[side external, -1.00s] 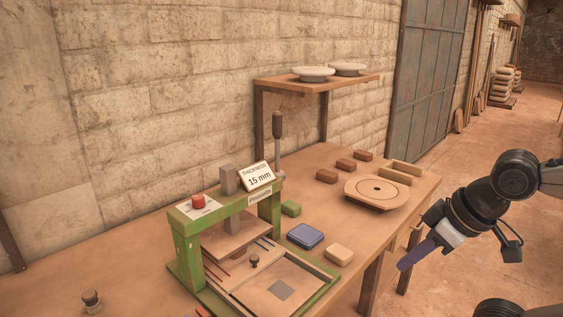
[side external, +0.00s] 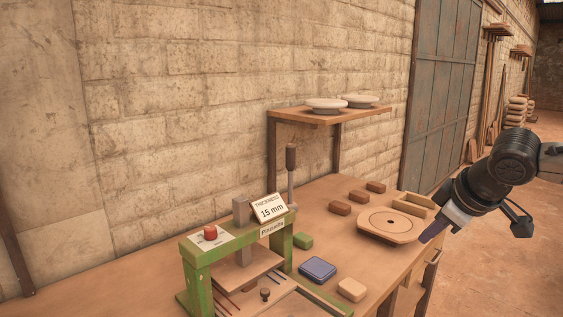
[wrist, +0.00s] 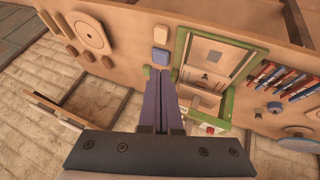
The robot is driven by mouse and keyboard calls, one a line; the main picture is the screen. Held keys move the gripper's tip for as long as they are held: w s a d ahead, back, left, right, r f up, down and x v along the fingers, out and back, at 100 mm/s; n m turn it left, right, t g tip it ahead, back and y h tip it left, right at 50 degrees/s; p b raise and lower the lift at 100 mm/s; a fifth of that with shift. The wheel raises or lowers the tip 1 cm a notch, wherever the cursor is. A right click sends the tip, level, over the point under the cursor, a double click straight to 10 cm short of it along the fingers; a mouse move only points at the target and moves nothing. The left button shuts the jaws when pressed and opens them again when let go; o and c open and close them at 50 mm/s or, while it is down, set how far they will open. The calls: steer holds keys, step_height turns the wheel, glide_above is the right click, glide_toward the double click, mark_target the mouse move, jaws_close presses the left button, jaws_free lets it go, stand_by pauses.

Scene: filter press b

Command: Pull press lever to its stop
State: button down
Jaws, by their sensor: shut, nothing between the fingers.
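The press lever (side external: 291,172) stands upright behind the right post of the green press (side external: 191,275), with a dark grip on top. I cannot make the lever out in the wrist view, where my fingers cover part of the scene. The press shows there too (wrist: 181,60), right of my fingers. My gripper (side external: 424,240) has purple fingers, which are shut and empty. In the side view it appears at the right, beside the round board and well apart from the lever. In the wrist view its fingers (wrist: 159,72) point toward the table from the centre bottom.
The round board (side external: 372,233), blue pad (side external: 318,268), cream block (side external: 351,289), green block (side external: 303,241) and several brown blocks (side external: 340,208) lie right of the press. A thickness sign (side external: 269,209) stands on the press near the lever. A wall shelf (side external: 290,113) holds two pale dishes.

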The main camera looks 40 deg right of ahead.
steer(key=w+d+r+h, duration=0.25)
steer(key=w+r, duration=0.25)
steer(key=w, duration=0.3)
steer(key=w+d+r+n+h, duration=0.15)
steer(key=w+r+h, duration=0.3)
steer(key=w, duration=0.45)
steer(key=w+d+r+m+h, duration=0.1)
steer(key=w+d+r+h, duration=0.15)
steer(key=w+r, duration=0.45)
steer(key=w+a+f+n+t+h, duration=0.1)
steer(key=w+a+f, duration=0.1)
steer(key=w, duration=0.6)
steer(key=w+a+f+n+h, duration=0.2)
steer(key=w, duration=0.5)
steer(key=w+a+f+n+t, duration=0.2)
steer(key=w+a+f, duration=0.35)
steer(key=f, duration=0.45)
glide_above(290, 181)
steer(key=w+a, duration=0.2)
steer(key=shift+w+f+y, duration=0.1)
steer(key=shift+y, duration=0.25)
